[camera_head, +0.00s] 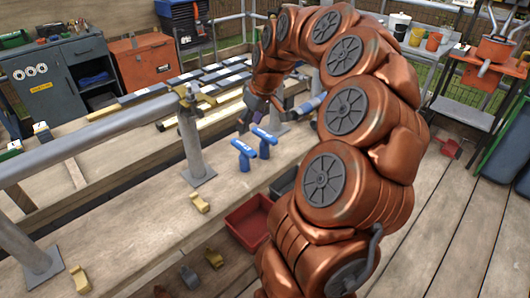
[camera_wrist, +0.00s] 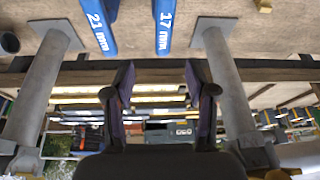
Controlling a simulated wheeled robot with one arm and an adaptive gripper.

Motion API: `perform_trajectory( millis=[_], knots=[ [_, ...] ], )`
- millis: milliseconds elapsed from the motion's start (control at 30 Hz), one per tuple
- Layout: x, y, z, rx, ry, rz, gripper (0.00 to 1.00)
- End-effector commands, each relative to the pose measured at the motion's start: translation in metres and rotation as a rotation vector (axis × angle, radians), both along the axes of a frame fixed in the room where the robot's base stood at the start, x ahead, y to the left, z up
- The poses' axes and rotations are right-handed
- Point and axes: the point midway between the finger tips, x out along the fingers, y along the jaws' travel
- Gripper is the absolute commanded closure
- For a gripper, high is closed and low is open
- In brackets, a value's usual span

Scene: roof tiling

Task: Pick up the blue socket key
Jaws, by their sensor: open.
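Two blue socket keys show in the head view, one at left (camera_head: 243,154) and one at right (camera_head: 264,141), on the wooden bench with T-shaped tops. In the wrist view, one blue key marked 21 mm (camera_wrist: 98,25) is at upper left and one marked 17 mm (camera_wrist: 164,25) is at upper right. Their far ends are cut off by the frame. My gripper (camera_wrist: 159,76) is open and empty, its two fingers pointing toward the keys but apart from them.
Grey metal posts with square base plates (camera_head: 198,176) stand on the bench, carrying a long grey pipe (camera_head: 95,138). A red bin (camera_head: 248,220) sits at the front edge. Yellowish clips (camera_head: 200,203) lie nearby. Bench space between the posts and the bin is partly clear.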

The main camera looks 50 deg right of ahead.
Motion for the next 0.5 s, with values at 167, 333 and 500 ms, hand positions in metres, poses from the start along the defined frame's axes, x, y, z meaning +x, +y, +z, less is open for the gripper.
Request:
perform_trajectory(
  millis=[167,333,500],
  knots=[
    [-0.006,-0.062,-0.03,-0.023,-0.026,-0.064,0.44],
    [-0.007,-0.076,-0.041,-0.03,-0.028,-0.077,0.44],
    [-0.001,-0.075,-0.055,-0.029,-0.025,-0.075,0.44]
  ],
)
